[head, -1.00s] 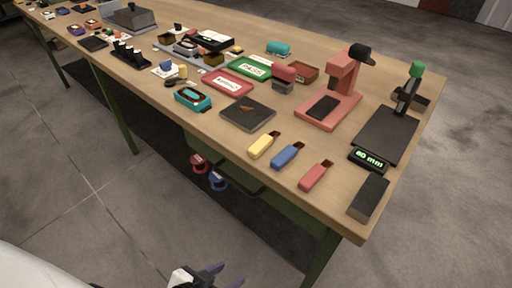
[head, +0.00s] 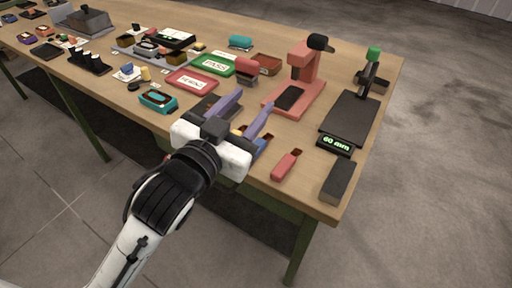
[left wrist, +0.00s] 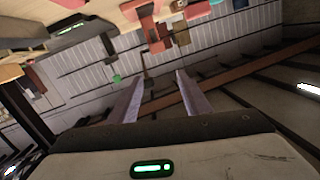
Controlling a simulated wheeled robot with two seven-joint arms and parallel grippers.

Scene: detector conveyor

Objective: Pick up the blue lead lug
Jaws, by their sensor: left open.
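The blue lead lug (head: 262,145) lies near the front edge of the table, mostly hidden behind my left gripper (head: 254,99). Its dark tip and part of its blue body show beside the right finger. My left gripper is open, its two purple fingers spread and apart, with nothing held between them. It is over the front part of the table, in front of the lug in the head view. The left wrist view shows the open fingers (left wrist: 160,76) against a distant background; I cannot make out the lug there. My right gripper is not in view.
A red lug (head: 286,165) lies to the right. A yellow lug is nearly hidden behind the gripper. A dark block (head: 338,181) and a black plate with a "60 mm" display (head: 336,144) stand further right. A red stand (head: 296,95) is behind.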

